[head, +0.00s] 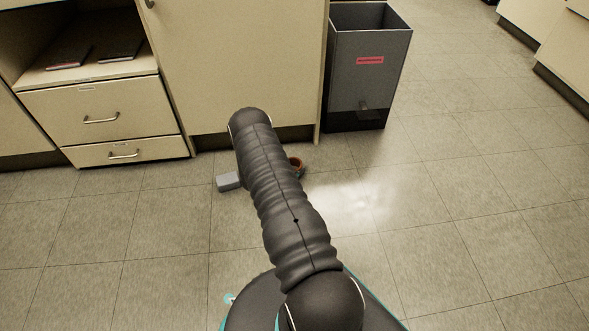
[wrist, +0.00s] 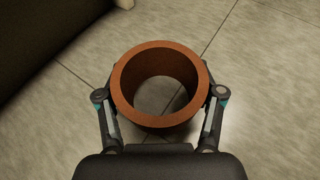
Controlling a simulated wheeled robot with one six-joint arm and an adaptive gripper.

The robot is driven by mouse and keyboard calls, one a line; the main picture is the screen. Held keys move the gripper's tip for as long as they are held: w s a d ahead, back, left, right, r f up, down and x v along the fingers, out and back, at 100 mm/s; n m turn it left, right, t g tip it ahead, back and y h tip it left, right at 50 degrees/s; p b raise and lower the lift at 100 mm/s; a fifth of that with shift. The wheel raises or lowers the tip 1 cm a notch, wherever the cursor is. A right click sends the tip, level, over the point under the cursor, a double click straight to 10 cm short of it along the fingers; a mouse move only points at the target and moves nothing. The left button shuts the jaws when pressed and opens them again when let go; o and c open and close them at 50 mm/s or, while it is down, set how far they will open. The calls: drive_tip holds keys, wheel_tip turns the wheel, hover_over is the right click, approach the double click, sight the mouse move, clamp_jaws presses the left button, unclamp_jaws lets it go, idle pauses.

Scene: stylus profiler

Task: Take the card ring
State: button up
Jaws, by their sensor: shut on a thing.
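The card ring is a thick orange-brown ring (wrist: 126,107). In the wrist view it sits between the two fingers of my gripper (wrist: 160,100), which are shut on its outer sides at left and right. The floor shows through its hole. In the head view a small part of the ring (head: 297,162) shows just right of my arm, low over the floor near the cabinet. My arm hides most of my gripper there. I cannot tell whether the ring touches the floor.
A dark grey bin (head: 370,75) with a red label stands beyond, right of the cream cabinet (head: 235,65). Drawers (head: 100,115) and an open shelf with dark flat items (head: 120,50) are at the left. The tiled floor (head: 470,220) at the right is clear.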

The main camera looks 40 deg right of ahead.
sight(297, 162)
drive_tip(key=r, duration=0.2)
drive_tip(key=s+r, duration=0.1)
drive_tip(key=shift+d+r+p, duration=0.15)
drive_tip(key=shift+d+p, duration=0.15)
drive_tip(key=shift+d, duration=0.05)
drive_tip(key=s+d+r+p, duration=0.1)
drive_tip(key=s+d+r, duration=0.3)
drive_tip(key=s, duration=0.5)
wheel_tip(297, 162, up, 2)
drive_tip(key=shift+s+d, duration=0.2)
drive_tip(key=shift+d, duration=0.05)
